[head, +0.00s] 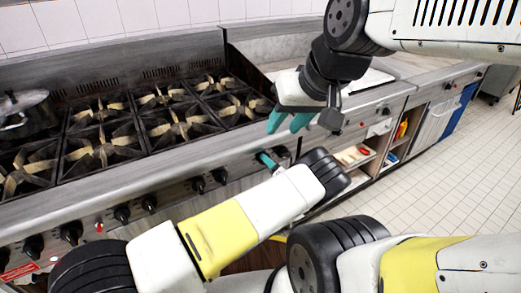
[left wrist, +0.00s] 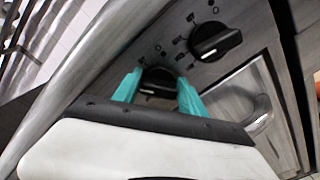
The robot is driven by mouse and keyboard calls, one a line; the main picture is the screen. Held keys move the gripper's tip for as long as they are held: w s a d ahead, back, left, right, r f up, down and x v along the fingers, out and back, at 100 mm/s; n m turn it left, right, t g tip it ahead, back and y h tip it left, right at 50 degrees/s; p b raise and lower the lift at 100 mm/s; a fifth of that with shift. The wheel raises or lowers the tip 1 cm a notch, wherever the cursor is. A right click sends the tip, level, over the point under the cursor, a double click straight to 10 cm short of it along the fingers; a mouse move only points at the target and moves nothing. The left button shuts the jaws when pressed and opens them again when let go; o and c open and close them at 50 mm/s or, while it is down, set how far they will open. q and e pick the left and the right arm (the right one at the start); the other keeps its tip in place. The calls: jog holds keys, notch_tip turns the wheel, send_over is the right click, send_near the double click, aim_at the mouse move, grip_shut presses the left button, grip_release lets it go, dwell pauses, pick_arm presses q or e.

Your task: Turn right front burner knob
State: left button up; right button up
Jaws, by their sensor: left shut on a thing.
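My left gripper (head: 268,160) reaches the front panel of the stove (head: 170,190) near its right end. In the left wrist view its two teal fingers (left wrist: 158,88) stand on either side of a black knob (left wrist: 158,82), shut on it. The fingers and gripper body hide part of this knob. A second black knob (left wrist: 215,42) sits beside it with its bar slightly tilted; the gripper is apart from it. My right gripper (head: 290,121) hangs above the counter edge, its teal fingers apart, with nothing seen between them.
More black knobs (head: 122,214) line the panel to the left. Burner grates (head: 175,125) cover the stove top, and a pot (head: 25,112) stands at far left. A curved metal handle (left wrist: 262,112) lies near the gripper. Open shelves (head: 355,155) and tiled floor are at right.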

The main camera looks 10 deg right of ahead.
pick_arm(q)
jog(key=m, duration=0.3)
jog(key=shift+d+m, duration=0.1)
jog(key=shift+m, duration=0.2)
jog(key=shift+f+m, duration=0.15)
jog(key=shift+m, duration=1.65)
jog(key=o, duration=1.3)
jog(key=shift+s, duration=0.1)
